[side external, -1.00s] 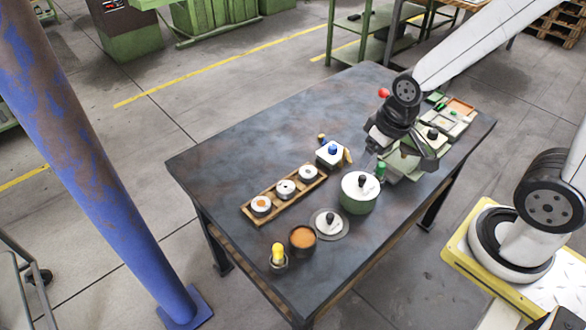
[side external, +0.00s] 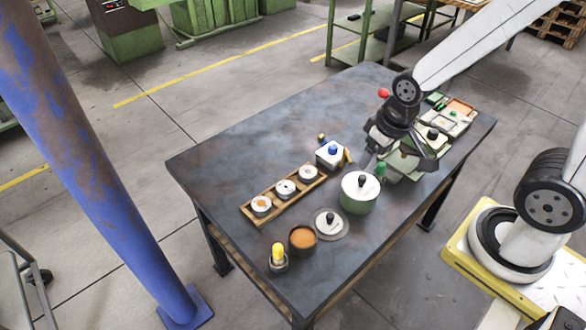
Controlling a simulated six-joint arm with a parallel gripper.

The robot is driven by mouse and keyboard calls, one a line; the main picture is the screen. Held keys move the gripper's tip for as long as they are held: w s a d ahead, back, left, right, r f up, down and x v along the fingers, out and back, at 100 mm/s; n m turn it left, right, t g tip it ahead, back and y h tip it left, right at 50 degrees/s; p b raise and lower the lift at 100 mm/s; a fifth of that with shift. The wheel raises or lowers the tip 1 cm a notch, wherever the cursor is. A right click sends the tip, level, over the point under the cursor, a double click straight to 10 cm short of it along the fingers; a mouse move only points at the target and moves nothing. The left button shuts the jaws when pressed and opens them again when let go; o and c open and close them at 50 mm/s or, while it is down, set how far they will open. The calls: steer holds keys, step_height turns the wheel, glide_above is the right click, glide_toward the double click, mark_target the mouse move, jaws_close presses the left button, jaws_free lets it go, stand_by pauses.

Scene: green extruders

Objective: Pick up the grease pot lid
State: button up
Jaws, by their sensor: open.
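A flat round grey lid with a black knob (side external: 329,223) lies on the table, probably the grease pot lid. Next to it on the left stands an open dark pot with orange-brown contents (side external: 303,237). A green pot with a white, black-knobbed lid (side external: 357,192) stands between that grey lid and my gripper. My gripper (side external: 404,165) is open above the right part of the table, behind and right of the green pot, apart from the grey lid. It partly hides the pale green items beneath it, and I cannot see anything held in it.
A wooden tray (side external: 284,196) holds several round pieces. A white block with a blue knob (side external: 331,153) stands behind the green pot. A yellow-topped item (side external: 278,257) is near the front edge. Trays (side external: 452,115) lie at the right. The table's back left (side external: 240,150) is clear.

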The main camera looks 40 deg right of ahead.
steer(key=m+g, duration=0.2)
steer(key=m, duration=1.2)
glide_above(331, 214)
step_height(331, 214, down, 17)
steer(key=shift+r, duration=0.15)
steer(key=shift+a+f+m+g, duration=0.1)
steer(key=shift+f+m+g, duration=0.2)
steer(key=shift+f+m, duration=0.3)
steer(key=shift+f, duration=0.15)
steer(key=shift+f, duration=1.25)
steer(key=shift+f, duration=0.1)
steer(key=shift+f, duration=2.5)
